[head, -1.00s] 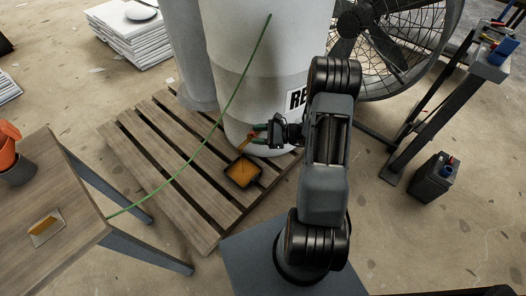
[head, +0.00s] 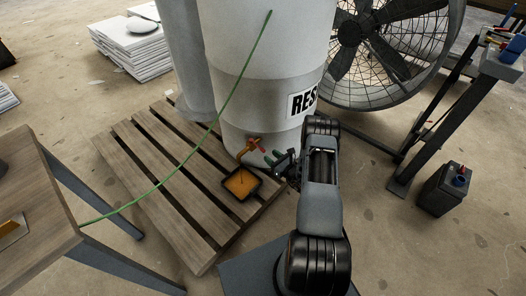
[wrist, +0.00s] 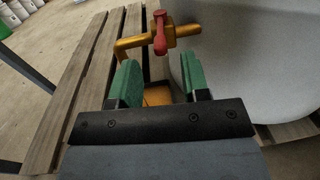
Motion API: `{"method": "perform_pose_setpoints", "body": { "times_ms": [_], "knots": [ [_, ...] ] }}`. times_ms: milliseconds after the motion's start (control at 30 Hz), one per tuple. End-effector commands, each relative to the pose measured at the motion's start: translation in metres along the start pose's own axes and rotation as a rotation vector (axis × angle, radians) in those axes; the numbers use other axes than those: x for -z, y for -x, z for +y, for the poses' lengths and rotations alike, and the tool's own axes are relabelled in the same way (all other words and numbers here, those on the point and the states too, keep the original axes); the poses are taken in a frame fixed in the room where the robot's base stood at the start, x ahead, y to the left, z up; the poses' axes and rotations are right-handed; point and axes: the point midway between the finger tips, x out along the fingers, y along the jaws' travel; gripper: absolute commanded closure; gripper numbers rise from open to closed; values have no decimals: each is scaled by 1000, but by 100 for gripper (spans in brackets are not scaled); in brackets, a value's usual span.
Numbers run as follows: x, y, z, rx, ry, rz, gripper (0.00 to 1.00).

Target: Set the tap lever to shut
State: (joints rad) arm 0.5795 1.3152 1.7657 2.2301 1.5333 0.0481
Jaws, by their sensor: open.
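The orange-brown tap (head: 248,147) sticks out low on the grey drum (head: 228,115). Its red lever (wrist: 160,33) shows clearly in the wrist view, lying across the pipe there; in the head view it is small. The spout (wrist: 128,45) bends down at the left. A dark square tray (head: 257,188) with orange contents stands below the spout; a thin line shows over it. My gripper (head: 275,160) has green fingers and is open and empty, just right of the tap. In the wrist view the lever is ahead of the open fingers (wrist: 158,78), apart from them.
The drum and tray stand on a slatted wooden pallet (head: 150,158). A green hose or cord (head: 190,155) runs from the table (head: 35,195) at left up across the drum. A large fan (head: 385,50), a metal stand (head: 440,125) and a battery (head: 445,188) are at right.

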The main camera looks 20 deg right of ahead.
Motion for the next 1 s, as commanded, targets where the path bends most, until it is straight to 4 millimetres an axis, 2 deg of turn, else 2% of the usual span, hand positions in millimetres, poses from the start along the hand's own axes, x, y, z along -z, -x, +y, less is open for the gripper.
{"method": "perform_pose_setpoints", "body": {
  "times_ms": [33, 200, 400, 833, 1000],
  "knots": [
    [1, -11, 1, -4, 3, -3, 57],
    [1, -37, 1, -4, 2, -3, 57],
    [0, -56, 0, -2, 2, -2, 57],
    [-1, -62, 0, -1, 0, 0, 57],
    [-1, -62, 0, -1, 0, 0, 72]
  ]
}}
